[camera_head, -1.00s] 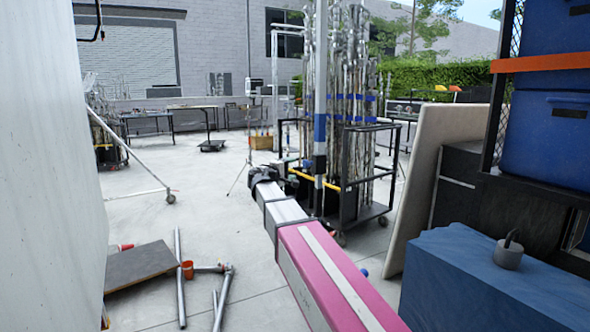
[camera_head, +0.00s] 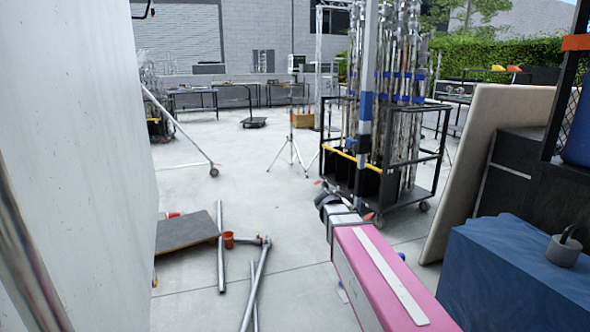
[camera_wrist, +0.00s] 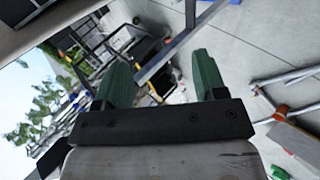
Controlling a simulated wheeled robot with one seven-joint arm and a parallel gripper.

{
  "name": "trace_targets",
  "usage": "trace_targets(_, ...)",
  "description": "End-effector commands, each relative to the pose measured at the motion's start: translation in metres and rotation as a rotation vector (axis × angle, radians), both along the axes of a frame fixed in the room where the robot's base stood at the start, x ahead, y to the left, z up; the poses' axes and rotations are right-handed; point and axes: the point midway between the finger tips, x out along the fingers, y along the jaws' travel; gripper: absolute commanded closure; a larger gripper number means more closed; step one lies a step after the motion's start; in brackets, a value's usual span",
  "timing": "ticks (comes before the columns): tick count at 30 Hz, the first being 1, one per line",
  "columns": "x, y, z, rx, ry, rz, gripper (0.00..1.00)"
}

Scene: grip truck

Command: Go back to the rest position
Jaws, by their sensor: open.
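My gripper (camera_wrist: 160,72) shows in the wrist view with two green fingers spread apart on a black crossbar. It is open, and I see nothing held between the fingers. Beyond them are a pale bar, dark frame parts and concrete ground. In the head view, my pink arm link (camera_head: 385,275) runs forward from the bottom right of centre, with a dark joint at its far end. The fingers cannot be made out there.
A black cart (camera_head: 415,190) with upright metal poles stands ahead of my arm. A blue-covered box (camera_head: 515,275) and a beige panel (camera_head: 485,160) are at right. A pale wall (camera_head: 75,150) closes the left. Loose pipes (camera_head: 221,250) lie on the concrete; open ground lies beyond.

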Motion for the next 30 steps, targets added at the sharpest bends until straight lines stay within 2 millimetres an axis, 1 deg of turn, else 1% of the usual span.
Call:
trace_targets(1,-0.022,-0.004,-0.023,0.066,0.032,-0.028,0.35)
trace_targets(3,-0.046,-0.005,-0.051,0.165,0.073,-0.068,0.35)
trace_targets(5,-0.068,-0.004,-0.073,0.251,0.110,-0.105,0.35)
trace_targets(6,-0.082,-0.002,-0.088,0.307,0.134,-0.132,0.35)
trace_targets(8,-0.104,0.000,-0.107,0.393,0.168,-0.172,0.35)
trace_targets(9,-0.118,0.003,-0.119,0.447,0.189,-0.199,0.35)
trace_targets(12,-0.149,0.010,-0.142,0.574,0.238,-0.261,0.35)
trace_targets(15,-0.173,0.018,-0.157,0.673,0.276,-0.312,0.35)
trace_targets(18,-0.188,0.024,-0.166,0.742,0.299,-0.347,0.35)
trace_targets(21,-0.194,0.027,-0.169,0.775,0.310,-0.366,0.35)
trace_targets(30,-0.195,0.027,-0.170,0.780,0.311,-0.367,0.35)
